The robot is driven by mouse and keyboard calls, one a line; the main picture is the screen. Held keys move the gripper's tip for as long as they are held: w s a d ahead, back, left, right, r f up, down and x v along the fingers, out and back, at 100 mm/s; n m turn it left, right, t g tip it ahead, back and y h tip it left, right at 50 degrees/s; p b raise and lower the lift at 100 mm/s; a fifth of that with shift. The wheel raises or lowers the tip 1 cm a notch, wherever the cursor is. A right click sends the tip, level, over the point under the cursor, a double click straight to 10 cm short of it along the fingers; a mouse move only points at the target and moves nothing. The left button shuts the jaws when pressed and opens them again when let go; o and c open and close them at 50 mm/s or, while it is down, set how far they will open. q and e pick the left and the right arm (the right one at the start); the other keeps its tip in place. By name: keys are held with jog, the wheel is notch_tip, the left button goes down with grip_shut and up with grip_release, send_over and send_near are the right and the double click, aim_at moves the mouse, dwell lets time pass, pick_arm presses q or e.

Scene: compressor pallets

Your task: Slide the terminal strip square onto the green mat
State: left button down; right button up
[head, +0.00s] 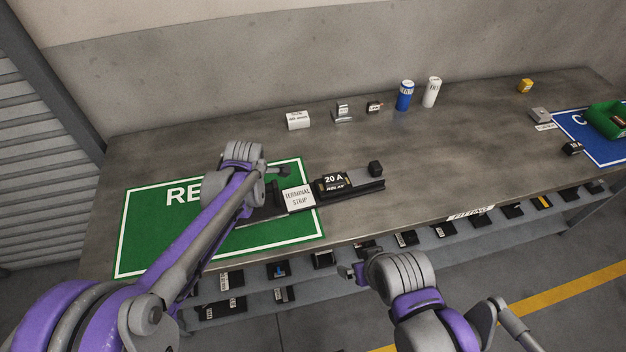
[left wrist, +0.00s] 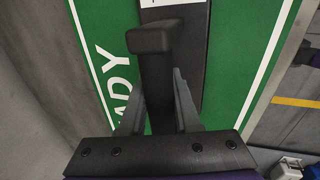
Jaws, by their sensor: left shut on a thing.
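The terminal strip (head: 350,191) is a long black rail with a white name label and a black 20 A relay block on it. Its left part lies over the green mat (head: 140,245); its right part extends past the mat's right edge onto the bare bench. The strip also shows in the left wrist view (left wrist: 188,50), over the mat (left wrist: 235,55). My left gripper (left wrist: 158,112) is shut on a black upright part of the strip; my arm hides some of its left end in the head view. My right gripper (head: 352,272) is before the bench's front edge, apart from the strip; its opening is unclear.
A small black block (head: 375,168) is at the strip's right end. White, grey, blue and yellow items stand along the back, including a blue can (head: 405,95). A blue mat (head: 590,150) with a green bin (head: 606,118) is at right. The bench middle is clear.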

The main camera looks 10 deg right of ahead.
pick_arm(q)
jog(key=shift+a+f, duration=0.15)
jog(key=shift+a, duration=4.75)
jog(key=c, duration=0.9)
grip_release()
jog(key=o, duration=0.4)
jog(key=shift+w, duration=0.1)
jog(key=shift+c, duration=0.2)
jog(key=v, duration=1.2)
